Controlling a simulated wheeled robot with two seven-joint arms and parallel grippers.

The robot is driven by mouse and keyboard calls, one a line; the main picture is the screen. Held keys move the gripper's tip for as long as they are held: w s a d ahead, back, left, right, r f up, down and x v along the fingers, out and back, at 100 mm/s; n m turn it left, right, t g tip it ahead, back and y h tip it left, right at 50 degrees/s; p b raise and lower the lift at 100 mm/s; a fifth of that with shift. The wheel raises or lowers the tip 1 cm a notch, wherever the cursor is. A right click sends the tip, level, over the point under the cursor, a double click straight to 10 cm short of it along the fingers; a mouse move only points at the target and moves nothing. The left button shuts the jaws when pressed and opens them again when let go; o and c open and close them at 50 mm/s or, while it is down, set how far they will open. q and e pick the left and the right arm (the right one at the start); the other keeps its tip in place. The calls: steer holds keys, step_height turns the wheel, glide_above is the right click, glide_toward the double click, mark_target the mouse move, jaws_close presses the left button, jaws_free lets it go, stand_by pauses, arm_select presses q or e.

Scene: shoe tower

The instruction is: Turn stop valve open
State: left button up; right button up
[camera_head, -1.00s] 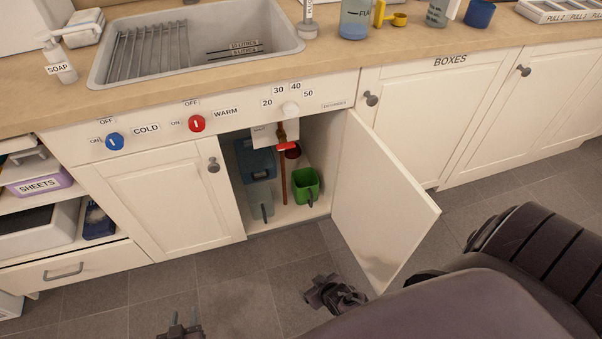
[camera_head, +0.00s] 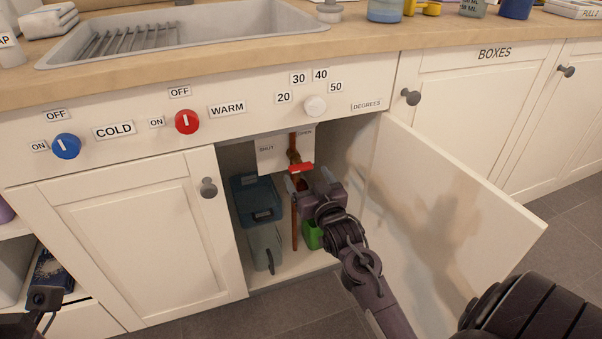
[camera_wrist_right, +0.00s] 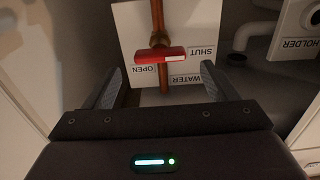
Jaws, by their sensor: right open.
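The stop valve has a red handle (camera_head: 301,168) on a copper pipe inside the open sink cabinet. In the right wrist view the handle (camera_wrist_right: 152,54) lies crosswise to the pipe, its white end towards the SHUT label (camera_wrist_right: 203,50). My right gripper (camera_head: 308,181) is inside the cabinet just in front of and below the handle. In the wrist view its fingers (camera_wrist_right: 160,80) are apart and empty, just short of the handle. My left gripper (camera_head: 45,300) is partly in view at lower left; its jaws are unclear.
The open cabinet door (camera_head: 450,190) stands right of my right arm. A blue container (camera_head: 258,196) and a green container (camera_head: 312,236), partly hidden by my arm, stand inside. A red knob (camera_head: 187,121) and a white knob (camera_head: 315,105) are on the panel above.

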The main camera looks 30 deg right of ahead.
mark_target(302, 169)
steer(key=b+x, duration=0.1)
steer(key=x, duration=0.4)
steer(key=shift+w+f, duration=0.1)
steer(key=shift+w, duration=0.15)
